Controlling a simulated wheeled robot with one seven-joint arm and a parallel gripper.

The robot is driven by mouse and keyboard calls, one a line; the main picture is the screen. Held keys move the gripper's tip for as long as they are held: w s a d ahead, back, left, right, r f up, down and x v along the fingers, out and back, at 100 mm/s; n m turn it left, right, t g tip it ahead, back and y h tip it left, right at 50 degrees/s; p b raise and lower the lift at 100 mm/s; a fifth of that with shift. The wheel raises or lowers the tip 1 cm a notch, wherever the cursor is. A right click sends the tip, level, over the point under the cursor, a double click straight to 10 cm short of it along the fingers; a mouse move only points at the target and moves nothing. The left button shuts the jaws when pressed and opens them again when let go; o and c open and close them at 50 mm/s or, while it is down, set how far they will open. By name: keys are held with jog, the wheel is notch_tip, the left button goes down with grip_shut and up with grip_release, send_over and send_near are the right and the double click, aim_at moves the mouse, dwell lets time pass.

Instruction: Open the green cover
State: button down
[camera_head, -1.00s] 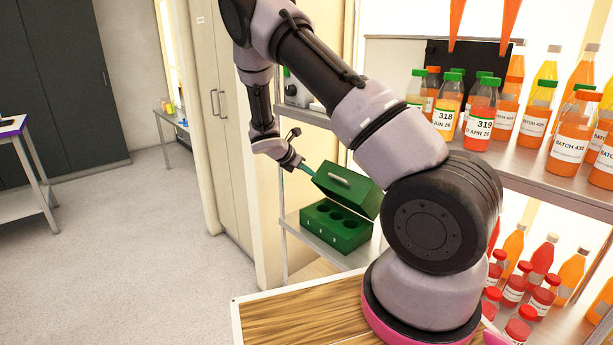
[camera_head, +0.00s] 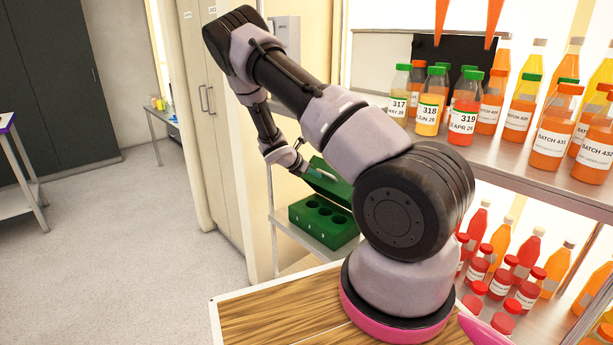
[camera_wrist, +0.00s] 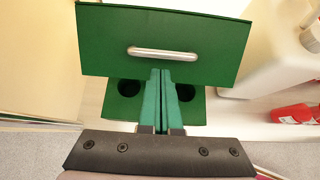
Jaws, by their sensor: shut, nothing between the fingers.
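The green box (camera_head: 297,222) stands on a metal shelf, with round holes in its top. Its green cover (camera_head: 345,190) is raised and tilted above the box, with a pale bar handle (camera_head: 325,175) on its face. In the wrist view the cover (camera_wrist: 110,40) spans the upper middle, with the handle (camera_wrist: 162,54) across it; the box (camera_wrist: 125,108) shows below. My gripper (camera_wrist: 164,75) is shut and empty. Its teal fingertips overlap the cover's lower edge just below the handle; contact is unclear. In the head view the fingers are largely hidden near the cover's left side.
Labelled juice bottles (camera_head: 463,118) crowd the upper shelf at right, and red and orange bottles (camera_head: 500,285) fill the shelf below. A tall cabinet (camera_head: 215,110) stands left of the box. A wooden surface (camera_head: 270,318) lies in front. Floor at left is clear.

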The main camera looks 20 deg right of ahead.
jog(key=shift+w+d, duration=0.2)
jog(key=shift+d, duration=0.35)
jog(key=shift+r, duration=0.1)
jog(key=w+d+r, duration=0.1)
jog(key=d, duration=0.1)
jog(key=d+r, duration=0.1)
jog(key=d, duration=0.1)
jog(key=w+d+r, duration=0.1)
jog(key=d, duration=0.2)
jog(key=shift+w, duration=0.3)
jog(key=shift+r, duration=0.1)
